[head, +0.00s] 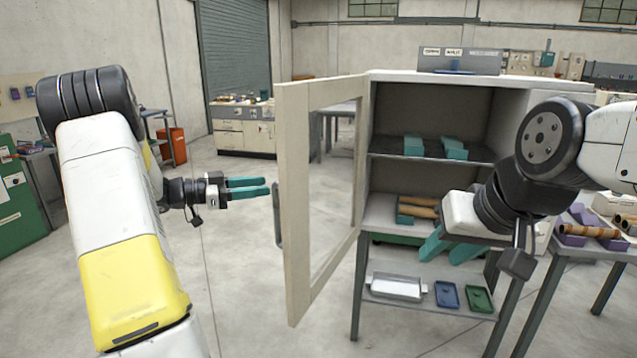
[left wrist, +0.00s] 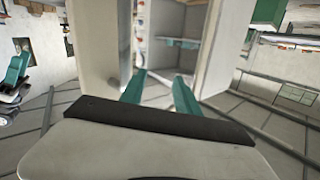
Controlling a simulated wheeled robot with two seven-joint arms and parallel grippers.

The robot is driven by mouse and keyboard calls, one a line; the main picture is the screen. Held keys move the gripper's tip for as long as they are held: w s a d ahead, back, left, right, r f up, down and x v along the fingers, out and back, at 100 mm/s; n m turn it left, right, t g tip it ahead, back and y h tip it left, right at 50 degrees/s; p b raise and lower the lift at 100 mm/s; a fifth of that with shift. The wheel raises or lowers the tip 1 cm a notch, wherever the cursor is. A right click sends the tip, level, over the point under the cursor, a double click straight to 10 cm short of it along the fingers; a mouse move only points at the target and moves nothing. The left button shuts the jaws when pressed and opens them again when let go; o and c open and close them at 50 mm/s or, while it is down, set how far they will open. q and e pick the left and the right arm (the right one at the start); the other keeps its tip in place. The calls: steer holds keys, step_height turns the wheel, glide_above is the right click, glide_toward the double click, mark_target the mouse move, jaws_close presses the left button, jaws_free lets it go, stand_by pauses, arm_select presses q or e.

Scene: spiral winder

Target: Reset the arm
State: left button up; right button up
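My left gripper (head: 268,187) is open and empty in the head view, its two teal fingers pointing right toward the open cabinet door (head: 292,200). A small gap seems to lie between its fingertips and the door handle (head: 277,218). In the left wrist view its fingers (left wrist: 160,88) are spread with nothing between them. My right gripper (head: 448,250) is at the front of the cabinet (head: 402,77), its teal fingers apart and pointing down. No object shows between them.
Teal blocks (head: 413,146) sit on the upper shelf. A white tray (head: 396,287), a blue tray (head: 447,295) and a green tray (head: 479,298) lie on the lower shelf. A table (head: 595,246) with rolls stands at right. The floor left of the door is clear.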

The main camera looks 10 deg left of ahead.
arm_select(q)
steer(key=w+d+r+n+t+y, duration=0.1)
steer(key=w+r+n+t+y, duration=0.1)
steer(key=w+r+t+y, duration=0.45)
steer(key=s+a+r+n+y, duration=0.2)
steer(key=s+r+n+y, duration=0.2)
steer(key=r+n+y, duration=0.4)
steer(key=s+d+f+n+g, duration=0.1)
steer(key=s+d+f+g, duration=0.2)
steer(key=s, duration=0.7)
steer(key=s+d+f+n+g+h, duration=0.1)
steer(key=s+d+f, duration=0.3)
steer(key=s, duration=0.7)
steer(key=s+d+f+n+g, duration=0.1)
steer(key=s+d+f+g, duration=0.2)
steer(key=s, duration=0.7)
steer(key=shift+s+d+f+g+h, duration=0.3)
steer(key=shift+d+g+h, duration=0.05)
steer(key=shift+d+g, duration=0.5)
